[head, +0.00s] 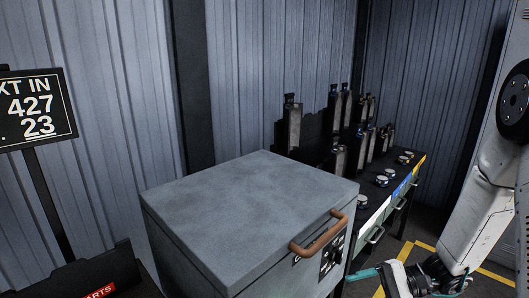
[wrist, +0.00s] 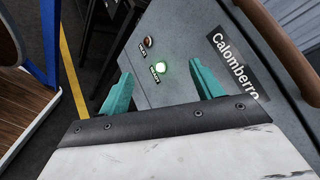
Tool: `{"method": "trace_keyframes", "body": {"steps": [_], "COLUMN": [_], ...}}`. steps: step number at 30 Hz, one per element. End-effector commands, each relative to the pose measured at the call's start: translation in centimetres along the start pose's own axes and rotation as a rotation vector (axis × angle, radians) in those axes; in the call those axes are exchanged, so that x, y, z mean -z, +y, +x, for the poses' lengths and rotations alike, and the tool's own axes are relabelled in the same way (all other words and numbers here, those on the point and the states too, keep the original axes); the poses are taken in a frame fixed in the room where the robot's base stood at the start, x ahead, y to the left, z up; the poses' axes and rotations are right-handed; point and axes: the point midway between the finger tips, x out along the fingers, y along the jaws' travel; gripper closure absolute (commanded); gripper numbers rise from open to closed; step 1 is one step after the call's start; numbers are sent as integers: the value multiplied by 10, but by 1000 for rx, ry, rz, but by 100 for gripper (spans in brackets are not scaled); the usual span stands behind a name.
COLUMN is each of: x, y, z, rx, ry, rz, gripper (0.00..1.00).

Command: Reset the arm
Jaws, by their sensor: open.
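My gripper shows in the wrist view (wrist: 160,78) with its two teal fingers spread apart and nothing between them. I cannot tell whether a fingertip touches the panel. In the head view my gripper (head: 364,273) is at the lower right, in front of the grey box (head: 250,200), partly cut off by the bottom edge. My white arm comes down along the right edge.
The box has a copper-coloured handle (head: 318,238) on its front edge, close to my gripper. Behind it a dark bench (head: 405,172) carries moulds and round pieces, with drawers in front. A sign (head: 35,110) stands at the left. Yellow floor lines (head: 400,255) mark the ground at right.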

Motion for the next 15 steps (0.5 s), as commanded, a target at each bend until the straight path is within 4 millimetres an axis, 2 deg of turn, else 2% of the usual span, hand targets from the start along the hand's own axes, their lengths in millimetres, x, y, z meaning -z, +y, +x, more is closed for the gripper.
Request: {"method": "trace_keyframes", "body": {"steps": [1, 6, 15], "x": [-19, -75, -148], "y": [-5, -6, -4], "z": [-1, -8, -39], "rx": [-81, -368, -813], "ry": [-19, -42, 91], "rz": [-6, -1, -84], "gripper": [35, 35, 35]}}
